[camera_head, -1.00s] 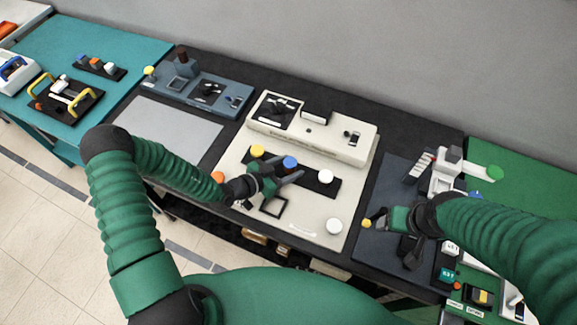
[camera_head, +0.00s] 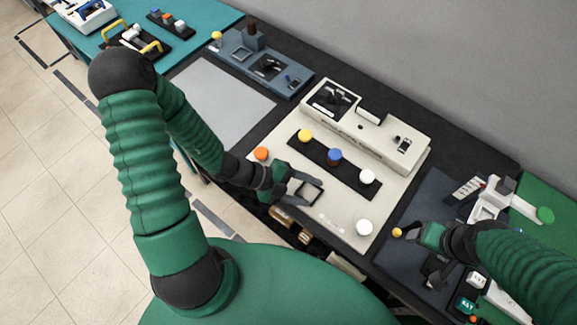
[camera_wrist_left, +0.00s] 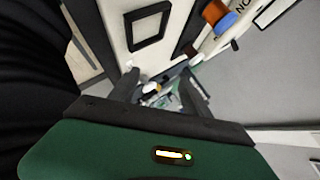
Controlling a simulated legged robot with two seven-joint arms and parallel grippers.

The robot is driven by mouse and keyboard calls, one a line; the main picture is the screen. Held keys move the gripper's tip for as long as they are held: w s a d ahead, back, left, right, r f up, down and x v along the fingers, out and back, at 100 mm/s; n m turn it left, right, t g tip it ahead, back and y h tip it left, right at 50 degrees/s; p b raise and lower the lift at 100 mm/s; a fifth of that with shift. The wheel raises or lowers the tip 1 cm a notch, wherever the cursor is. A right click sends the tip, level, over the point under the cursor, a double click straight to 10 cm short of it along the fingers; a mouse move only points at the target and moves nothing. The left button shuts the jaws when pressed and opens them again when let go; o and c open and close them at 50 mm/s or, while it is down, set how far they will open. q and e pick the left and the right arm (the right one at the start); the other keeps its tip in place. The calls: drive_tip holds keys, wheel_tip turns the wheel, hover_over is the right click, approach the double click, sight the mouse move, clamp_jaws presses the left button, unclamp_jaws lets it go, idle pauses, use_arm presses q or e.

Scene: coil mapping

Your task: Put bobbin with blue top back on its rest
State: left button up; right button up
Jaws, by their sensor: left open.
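The bobbin with the blue top (camera_head: 334,157) stands upright in the middle of a black strip (camera_head: 351,168) on the pale machine plate. Its body below the top is brown-orange. It also shows near the top edge of the left wrist view (camera_wrist_left: 226,21). My left gripper (camera_head: 306,193) is open and empty, apart from the bobbin, on its near side and over the black square outline. Its two fingers (camera_wrist_left: 165,88) are spread in the left wrist view. My right gripper (camera_head: 418,250) is over the dark mat at the right; its jaws are unclear.
A yellow-topped piece (camera_head: 305,136) and a white-topped piece (camera_head: 367,177) flank the bobbin. An orange knob (camera_head: 261,153) and a white knob (camera_head: 364,228) sit on the plate. A raised pale housing (camera_head: 375,140) stands behind. The grey sheet (camera_head: 222,103) at left is clear.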

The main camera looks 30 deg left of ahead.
use_arm(q)
drive_tip(key=s+a+r+m+g+y, duration=0.1)
drive_tip(key=s+a+m+g+y, duration=0.2)
drive_tip(key=m, duration=1.1)
drive_tip(key=s+r+m+g+y, duration=0.1)
drive_tip(key=s+m+g+y, duration=0.2)
drive_tip(key=m, duration=1.2)
drive_tip(key=w+a+r+m+t+y, duration=0.1)
drive_tip(key=a+r+m+t+y, duration=0.1)
drive_tip(key=m, duration=0.7)
drive_tip(key=w+a+r+m+t+y, duration=0.1)
drive_tip(key=r+m, duration=0.4)
drive_tip(key=m, duration=0.5)
drive_tip(key=shift+w+a+t+y, duration=0.4)
drive_tip(key=shift+w+a+y, duration=0.15)
drive_tip(key=shift+w+y, duration=0.2)
drive_tip(key=shift+d, duration=0.25)
drive_tip(key=shift+a, duration=0.15)
